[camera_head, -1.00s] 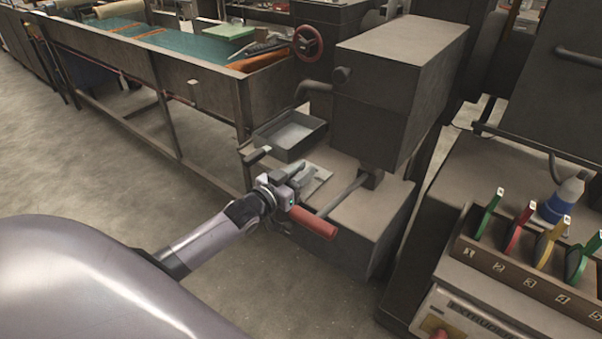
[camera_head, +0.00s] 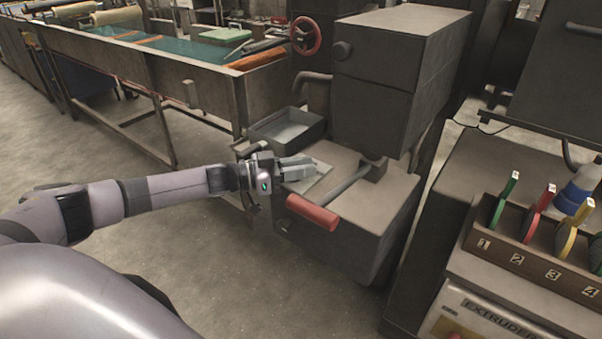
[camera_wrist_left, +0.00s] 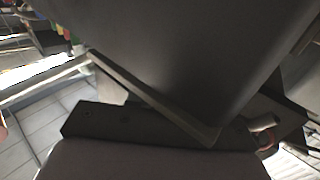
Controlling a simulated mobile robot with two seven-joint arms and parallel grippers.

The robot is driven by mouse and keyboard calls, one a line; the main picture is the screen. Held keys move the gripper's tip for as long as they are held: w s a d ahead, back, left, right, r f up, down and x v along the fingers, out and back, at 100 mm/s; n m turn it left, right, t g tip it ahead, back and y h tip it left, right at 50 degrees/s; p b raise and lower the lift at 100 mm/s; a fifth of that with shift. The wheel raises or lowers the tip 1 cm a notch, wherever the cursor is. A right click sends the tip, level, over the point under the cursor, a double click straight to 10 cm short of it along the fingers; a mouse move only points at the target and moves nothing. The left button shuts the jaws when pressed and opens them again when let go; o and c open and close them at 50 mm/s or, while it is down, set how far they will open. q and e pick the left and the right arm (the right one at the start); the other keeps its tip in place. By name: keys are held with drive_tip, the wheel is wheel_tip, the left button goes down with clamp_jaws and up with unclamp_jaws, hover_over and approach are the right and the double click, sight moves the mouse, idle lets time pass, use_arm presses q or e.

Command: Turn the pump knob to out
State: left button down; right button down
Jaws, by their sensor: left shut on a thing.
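My left gripper (camera_head: 298,168) reaches in from the left in the head view, low over the base of a grey machine (camera_head: 395,75). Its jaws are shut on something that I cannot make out. No marking shows which knob is the pump knob, and no "out" label is legible. In the left wrist view a large dark surface (camera_wrist_left: 180,50) fills the top, with a slanted grey bar (camera_wrist_left: 150,95) below it. My right gripper is not in view.
A lever with a red grip (camera_head: 312,213) juts out in front, close to my gripper. A shallow metal tray (camera_head: 288,132) lies behind it. A red handwheel (camera_head: 305,36) stands at the back. A numbered rack (camera_head: 535,262) with coloured handles is at right. The floor at left is clear.

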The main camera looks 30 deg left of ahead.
use_arm(q)
drive_tip(key=shift+m+g+h+b, duration=0.6)
drive_tip(key=shift+m+g+h, duration=0.1)
drive_tip(key=shift+m+g, duration=0.1)
drive_tip(key=shift+s+d+m+g+h, duration=0.1)
drive_tip(key=shift+m+g+h, duration=0.2)
drive_tip(key=shift+g, duration=0.1)
drive_tip(key=c, duration=1.1)
unclamp_jaws()
drive_tip(key=shift+s, duration=0.1)
drive_tip(key=b+v, duration=0.1)
drive_tip(key=v, duration=0.6)
